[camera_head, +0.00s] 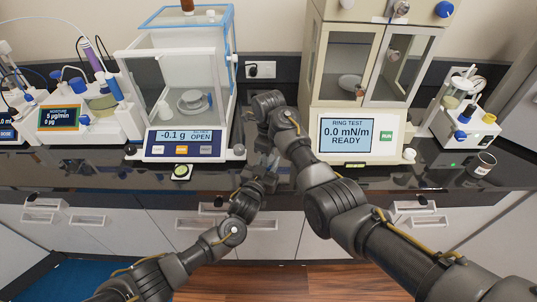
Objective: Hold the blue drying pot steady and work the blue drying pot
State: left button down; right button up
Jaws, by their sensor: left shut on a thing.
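My left arm comes in from the lower left and ends at my left gripper (268,167), low at the counter between the balance and the ring tester. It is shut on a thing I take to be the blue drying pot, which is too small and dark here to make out. My right arm (330,200) reaches in from the lower right to the same gap, its wrist (268,105) higher and further back. The right gripper's fingers are hidden or lost among dark links, so their opening does not show.
A balance (185,143) reading -0.1 g and OPEN stands left of the arms. A ring tester (358,140) reading READY stands right. Titrator-like units (90,115) are at far left and another unit (465,120) at far right. A small cup (483,164) stands near the right front.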

jog(key=c, duration=0.5)
jog(key=n, duration=0.3)
jog(key=shift+n, duration=0.3)
jog(key=o, duration=1.1)
jog(key=shift+c, duration=0.2)
